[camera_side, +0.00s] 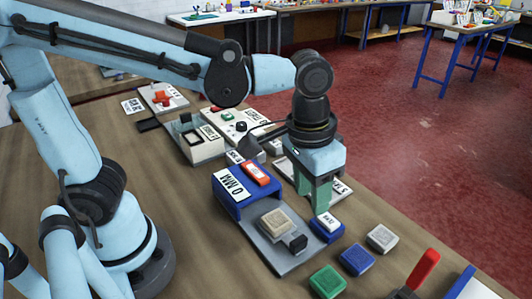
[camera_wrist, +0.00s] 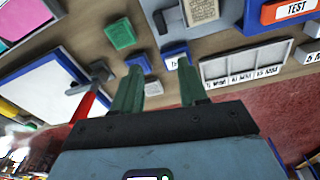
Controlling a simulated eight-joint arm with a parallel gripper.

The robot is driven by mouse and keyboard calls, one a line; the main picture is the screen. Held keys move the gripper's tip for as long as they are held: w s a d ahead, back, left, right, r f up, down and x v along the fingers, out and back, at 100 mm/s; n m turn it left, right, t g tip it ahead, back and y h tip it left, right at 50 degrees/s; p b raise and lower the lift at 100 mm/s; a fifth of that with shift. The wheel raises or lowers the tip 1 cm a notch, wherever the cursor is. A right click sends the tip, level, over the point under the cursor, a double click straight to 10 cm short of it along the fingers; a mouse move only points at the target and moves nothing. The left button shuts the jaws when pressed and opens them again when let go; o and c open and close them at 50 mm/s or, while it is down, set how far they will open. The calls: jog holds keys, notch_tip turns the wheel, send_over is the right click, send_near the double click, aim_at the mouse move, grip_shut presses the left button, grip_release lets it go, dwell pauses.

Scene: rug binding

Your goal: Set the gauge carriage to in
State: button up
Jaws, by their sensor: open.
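A beige block (camera_side: 276,221) with a dark knob (camera_side: 298,243) sits on a grey plate (camera_side: 285,262) in front of a blue housing marked "0 MM" (camera_side: 228,203). It looks like the gauge carriage, but no "in" mark is readable beside it. The beige block also shows at the top of the wrist view (camera_wrist: 200,9). My gripper (camera_side: 313,196) points down with its green fingers apart and nothing between them. It is above and to the right of the beige block, near a small labelled blue block (camera_side: 327,229). The fingers also show apart in the wrist view (camera_wrist: 159,70).
A red rocker (camera_side: 256,172) tops the blue housing. Green (camera_side: 328,282), blue (camera_side: 357,261) and grey (camera_side: 382,238) blocks lie at the front right, near a red-handled tool (camera_side: 422,268). More fixtures stand farther back.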

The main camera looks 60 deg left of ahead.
aim_at(299, 240)
jog(key=shift+s+a+f+n+g+y, duration=0.1)
jog(key=shift+s+f+n+g, duration=0.2)
jog(key=shift+f, duration=1.6)
jog(key=shift+s+d+f+n+g+y, duration=0.1)
jog(key=shift+f+n, duration=0.25)
jog(key=shift+f, duration=1.5)
jog(key=shift+s+a+f+n+g+y, duration=0.1)
jog(key=shift+s+f+n, duration=0.2)
jog(key=shift+f, duration=1.6)
jog(key=shift+w, duration=0.1)
grip_shut()
